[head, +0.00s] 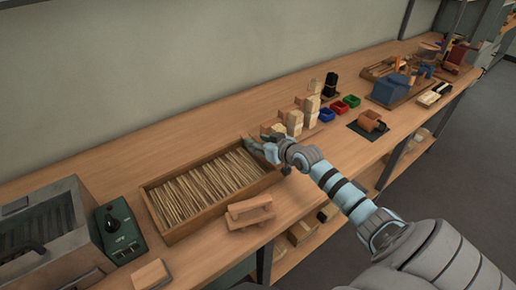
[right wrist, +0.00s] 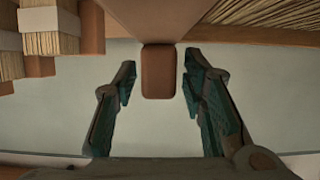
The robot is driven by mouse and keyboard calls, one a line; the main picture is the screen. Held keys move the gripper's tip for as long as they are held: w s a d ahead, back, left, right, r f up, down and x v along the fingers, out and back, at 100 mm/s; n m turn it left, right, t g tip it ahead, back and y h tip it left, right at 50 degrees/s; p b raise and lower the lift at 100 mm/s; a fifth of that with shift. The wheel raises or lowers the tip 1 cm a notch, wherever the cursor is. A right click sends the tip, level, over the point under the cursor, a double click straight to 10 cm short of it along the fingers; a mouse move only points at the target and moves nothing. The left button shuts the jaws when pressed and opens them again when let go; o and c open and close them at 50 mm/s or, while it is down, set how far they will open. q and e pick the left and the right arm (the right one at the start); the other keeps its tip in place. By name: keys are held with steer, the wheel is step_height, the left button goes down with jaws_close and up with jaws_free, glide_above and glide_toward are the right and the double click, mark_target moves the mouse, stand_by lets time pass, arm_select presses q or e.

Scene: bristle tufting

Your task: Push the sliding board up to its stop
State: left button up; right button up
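The wooden tray (head: 163,219) holds a row of thin tan bristle sticks (head: 215,178) on the bench. My right gripper (head: 268,150) is at the tray's far right end and hides part of it. In the right wrist view, my right gripper (right wrist: 158,85) is open. A brown rounded block (right wrist: 158,72) sticks out from a wooden edge between its two fingers, with gaps on both sides. It looks like the handle of the sliding board, but most of the board is hidden. Bristles (right wrist: 270,12) show at the top right there. My left gripper is not in view.
Wrapped bristle bundles (head: 294,123) stand just beyond my right gripper. Small coloured bins (head: 328,114) and a brown piece on a dark mat (head: 371,122) lie farther right. A wooden block (head: 249,209) lies before the tray. A green control box (head: 120,231) stands left.

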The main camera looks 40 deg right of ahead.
steer(key=shift+s+r, duration=0.15)
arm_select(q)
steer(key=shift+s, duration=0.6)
arm_select(e)
jaws_close()
steer(key=a+p, duration=0.3)
steer(key=a, duration=0.1)
steer(key=a+p, duration=0.3)
steer(key=a, duration=0.2)
steer(key=a+p, duration=0.3)
steer(key=a, duration=0.1)
steer(key=shift+w+a, duration=0.25)
steer(key=shift+a, duration=0.4)
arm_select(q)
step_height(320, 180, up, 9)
arm_select(e)
steer(key=shift+d, duration=0.1)
